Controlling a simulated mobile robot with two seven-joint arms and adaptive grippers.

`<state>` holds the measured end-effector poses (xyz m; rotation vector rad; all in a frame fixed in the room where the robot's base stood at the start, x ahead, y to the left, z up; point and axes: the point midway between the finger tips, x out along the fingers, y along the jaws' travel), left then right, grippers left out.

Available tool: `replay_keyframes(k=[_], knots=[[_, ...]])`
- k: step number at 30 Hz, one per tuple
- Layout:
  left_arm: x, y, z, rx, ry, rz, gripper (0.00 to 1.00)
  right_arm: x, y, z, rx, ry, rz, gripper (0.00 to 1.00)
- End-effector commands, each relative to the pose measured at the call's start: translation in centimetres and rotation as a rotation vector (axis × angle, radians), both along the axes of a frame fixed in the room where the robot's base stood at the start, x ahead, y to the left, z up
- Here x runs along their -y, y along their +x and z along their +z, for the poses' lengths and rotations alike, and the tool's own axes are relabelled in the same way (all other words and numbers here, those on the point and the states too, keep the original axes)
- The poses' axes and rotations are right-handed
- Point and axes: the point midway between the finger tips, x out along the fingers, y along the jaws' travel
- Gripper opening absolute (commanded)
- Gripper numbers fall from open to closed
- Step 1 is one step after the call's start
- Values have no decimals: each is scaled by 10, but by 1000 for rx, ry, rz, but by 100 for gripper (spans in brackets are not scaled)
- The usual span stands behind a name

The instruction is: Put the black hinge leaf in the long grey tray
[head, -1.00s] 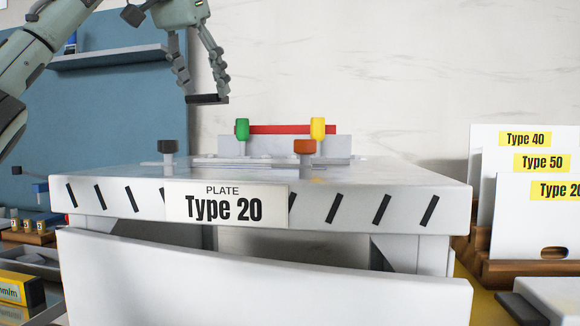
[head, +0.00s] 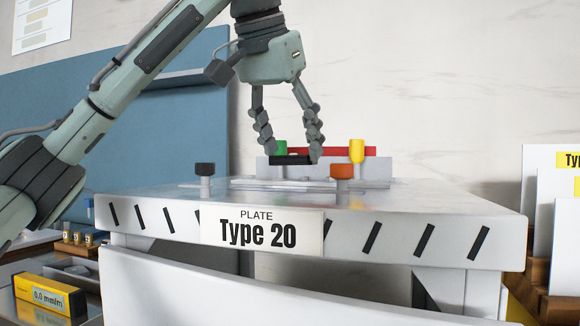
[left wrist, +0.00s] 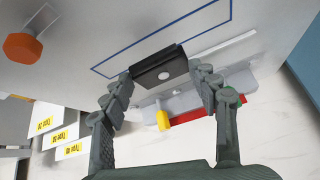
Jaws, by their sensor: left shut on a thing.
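The black hinge leaf (head: 291,160) is a small dark flat piece. My left gripper (head: 293,153) is shut on it, low over the back of the Type 20 plate table. In the left wrist view the leaf (left wrist: 160,68) spans between the fingertips, above the white surface by a blue outline; whether it touches the surface I cannot tell. A grey tray (head: 88,272) shows in part at the lower left, behind a yellow box; I cannot tell its full length. My right gripper is not in view.
On the table (head: 420,212) stand a black knob (head: 205,169) and an orange knob (head: 342,171). Behind the leaf is a grey block with a red bar (head: 330,151) and a yellow clamp (head: 357,150). White Type-labelled panels (head: 545,200) stand at the right.

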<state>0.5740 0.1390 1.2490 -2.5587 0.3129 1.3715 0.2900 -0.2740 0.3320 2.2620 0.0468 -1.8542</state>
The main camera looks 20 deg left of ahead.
Motion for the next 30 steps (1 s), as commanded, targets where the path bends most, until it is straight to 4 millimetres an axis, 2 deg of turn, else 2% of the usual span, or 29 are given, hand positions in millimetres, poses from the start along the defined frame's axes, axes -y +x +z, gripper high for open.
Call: replay_keyframes(k=[4,8,18,19,24,30], knots=[[0,0,-22,-3,1,0,5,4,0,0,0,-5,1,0],[0,0,-37,-2,0,0,5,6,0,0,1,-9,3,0],[0,0,-40,0,-1,1,5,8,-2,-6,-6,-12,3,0],[0,0,-40,0,-1,1,63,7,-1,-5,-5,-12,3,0],[0,0,-39,0,-1,1,82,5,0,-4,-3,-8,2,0],[0,0,-39,0,0,0,82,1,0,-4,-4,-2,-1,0]])
